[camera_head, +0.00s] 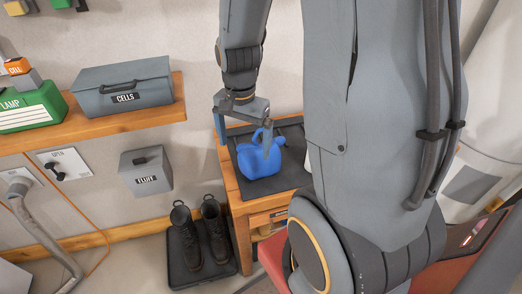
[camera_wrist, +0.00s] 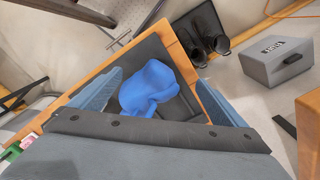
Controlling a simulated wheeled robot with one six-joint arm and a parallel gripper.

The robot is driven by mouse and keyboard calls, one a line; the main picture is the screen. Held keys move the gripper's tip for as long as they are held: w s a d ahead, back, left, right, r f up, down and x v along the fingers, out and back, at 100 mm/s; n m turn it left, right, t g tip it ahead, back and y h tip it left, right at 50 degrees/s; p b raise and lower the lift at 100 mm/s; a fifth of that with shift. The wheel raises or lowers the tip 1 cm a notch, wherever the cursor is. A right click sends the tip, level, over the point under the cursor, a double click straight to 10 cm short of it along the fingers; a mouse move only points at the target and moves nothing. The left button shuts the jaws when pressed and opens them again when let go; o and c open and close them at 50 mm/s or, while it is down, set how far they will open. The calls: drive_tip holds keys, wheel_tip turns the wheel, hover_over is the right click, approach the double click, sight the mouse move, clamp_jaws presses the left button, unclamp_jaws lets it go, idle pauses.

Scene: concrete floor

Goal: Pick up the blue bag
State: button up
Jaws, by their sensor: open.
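The blue bag (camera_head: 260,158) sits on a dark mat (camera_head: 292,172) on top of a small wooden cabinet (camera_head: 236,196). A handle loop rises from its top in the head view. My gripper (camera_head: 242,138) is over the bag, pointing down, with its fingers spread apart. In the wrist view the bag (camera_wrist: 149,88) lies between the two blue fingers (camera_wrist: 158,95), with a gap on both sides. My gripper is open and holds nothing. Part of the mat is hidden behind my arm in the head view.
Black boots (camera_head: 200,235) stand on a dark tray on the floor left of the cabinet. A wooden shelf (camera_head: 95,128) at left bears a grey CELLS box (camera_head: 122,84) and a green LAMP box (camera_head: 28,108). A grey FLUFF box (camera_head: 146,172) is below the shelf.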

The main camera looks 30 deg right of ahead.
sight(259, 132)
drive_tip(key=d+m+p, duration=0.1)
drive_tip(key=d+m, duration=0.1)
drive_tip(key=m, duration=0.1)
drive_tip(key=w+d+m+p, duration=0.1)
drive_tip(key=d+m, duration=0.1)
drive_tip(key=m, duration=0.1)
drive_tip(key=w+d+f+m+p, duration=0.1)
drive_tip(key=d+m, duration=0.1)
drive_tip(key=m, duration=0.1)
drive_tip(key=shift+w+d, duration=0.2)
drive_tip(key=shift+d, duration=0.1)
drive_tip(key=shift+d+f+p, duration=0.1)
drive_tip(key=shift+f+p, duration=0.3)
drive_tip(key=shift+f, duration=0.2)
drive_tip(key=shift+s+a+f+p, duration=0.1)
drive_tip(key=shift+f+p, duration=0.5)
drive_tip(key=shift+f, duration=1.1)
drive_tip(key=shift+s+a+f+p, duration=0.1)
drive_tip(key=shift+f+p, duration=0.45)
drive_tip(key=shift+f, duration=1.1)
drive_tip(key=shift+c, duration=0.4)
drive_tip(key=c, duration=1.2)
drive_tip(key=shift+c, duration=0.2)
drive_tip(key=shift+r, duration=0.1)
drive_tip(key=shift+r+b, duration=1.15)
drive_tip(key=shift+r, duration=3.8)
